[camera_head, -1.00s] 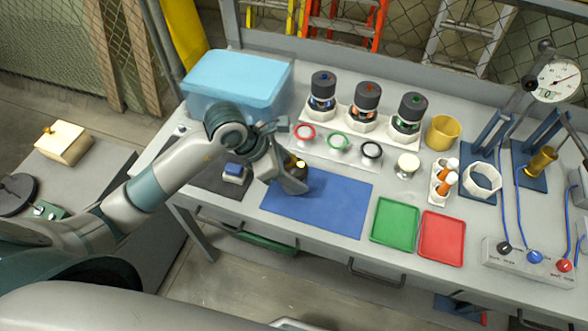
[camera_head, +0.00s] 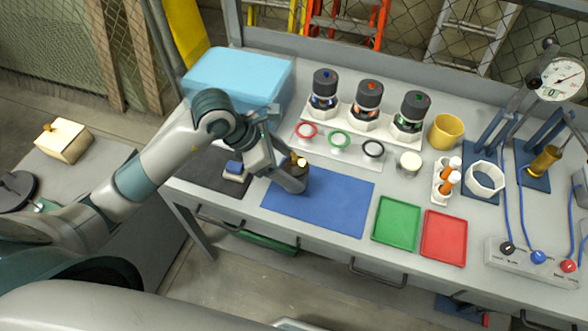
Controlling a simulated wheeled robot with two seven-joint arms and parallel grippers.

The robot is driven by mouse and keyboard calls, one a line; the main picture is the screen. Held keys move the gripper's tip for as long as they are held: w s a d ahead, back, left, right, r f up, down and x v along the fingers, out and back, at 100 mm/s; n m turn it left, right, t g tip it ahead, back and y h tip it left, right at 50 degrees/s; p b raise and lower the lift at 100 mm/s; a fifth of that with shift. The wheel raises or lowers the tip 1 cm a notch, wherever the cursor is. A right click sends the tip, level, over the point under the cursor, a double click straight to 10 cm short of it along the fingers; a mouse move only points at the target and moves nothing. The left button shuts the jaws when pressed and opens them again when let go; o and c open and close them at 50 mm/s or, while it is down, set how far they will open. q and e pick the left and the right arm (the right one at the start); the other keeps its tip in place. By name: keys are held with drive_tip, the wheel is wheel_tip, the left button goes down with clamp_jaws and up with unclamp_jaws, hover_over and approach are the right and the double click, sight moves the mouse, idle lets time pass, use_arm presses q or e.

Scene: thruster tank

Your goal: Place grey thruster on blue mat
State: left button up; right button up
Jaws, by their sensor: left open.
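A dark grey-brown cylinder with a gold top, which looks like the grey thruster (camera_head: 301,172), stands upright on the upper left part of the blue mat (camera_head: 335,205). My left gripper (camera_head: 293,179) is open and low over the mat's left part, at the left and front side of the thruster. Its fingers hide part of the thruster, and I cannot tell whether they touch it. My right gripper is not in view.
Several dark-capped units, one an orange-marked unit (camera_head: 368,97), stand in white holders at the back. A green tray (camera_head: 396,222) and red tray (camera_head: 444,237) lie right of the mat. A blue bin (camera_head: 238,80) is behind my left arm. The mat's right half is clear.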

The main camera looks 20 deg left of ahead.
use_arm(q)
drive_tip(key=b+v, duration=0.1)
drive_tip(key=v, duration=0.7)
drive_tip(key=shift+s+a+r+b, duration=0.2)
drive_tip(key=shift+r+b, duration=0.15)
drive_tip(key=shift+b, duration=0.05)
idle(0.7)
